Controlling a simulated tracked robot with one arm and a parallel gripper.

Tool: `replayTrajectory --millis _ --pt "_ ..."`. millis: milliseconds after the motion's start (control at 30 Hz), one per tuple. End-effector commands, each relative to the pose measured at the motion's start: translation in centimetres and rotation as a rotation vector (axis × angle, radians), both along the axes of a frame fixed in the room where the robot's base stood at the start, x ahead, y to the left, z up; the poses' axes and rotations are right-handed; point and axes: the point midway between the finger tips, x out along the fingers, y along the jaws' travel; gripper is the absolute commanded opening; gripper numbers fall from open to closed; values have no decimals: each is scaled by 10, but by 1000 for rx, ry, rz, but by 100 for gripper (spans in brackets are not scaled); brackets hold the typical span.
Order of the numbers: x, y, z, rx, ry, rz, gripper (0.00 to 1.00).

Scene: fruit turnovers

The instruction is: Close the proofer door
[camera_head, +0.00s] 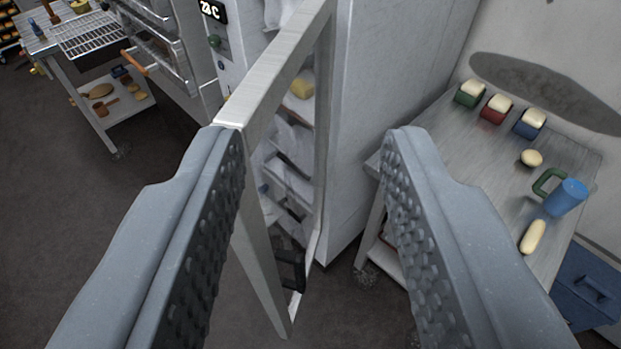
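The proofer (378,90) is a tall pale cabinet in the upper middle, with a dark display reading about 28 C at its top left. Its framed glass door (272,85) stands open, swung out toward me. Through the glass show shelves with a yellowish item and pale wrappings. A dark handle (292,270) sits low on the door. My gripper (315,140) is open and empty, its fingers wide apart. The left fingertip is at the door's near top corner in the picture and overlaps it; I cannot tell if they touch. The right finger is clear of the door.
A steel table (575,160) at right holds dough in green, red and blue tins, a blue cup and loose dough pieces. A blue bin (590,285) stands at lower right. An oven (160,50) and a wheeled rack table (75,50) are at upper left. Dark floor is free at left.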

Motion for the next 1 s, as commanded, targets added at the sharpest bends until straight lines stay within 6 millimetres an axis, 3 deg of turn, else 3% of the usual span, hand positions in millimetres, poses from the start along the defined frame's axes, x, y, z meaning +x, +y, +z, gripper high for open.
replayTrajectory --millis 667,767,800,833,933,1000 --pt "0 0 0 0 0 0 36" --pt "1 0 -2 4 4 0 14" --pt "4 -1 -5 12 14 -1 3" --pt "7 -2 -10 22 26 -1 0" --pt "24 -6 -39 85 99 -6 0" --pt "41 -10 -72 158 183 -13 0"
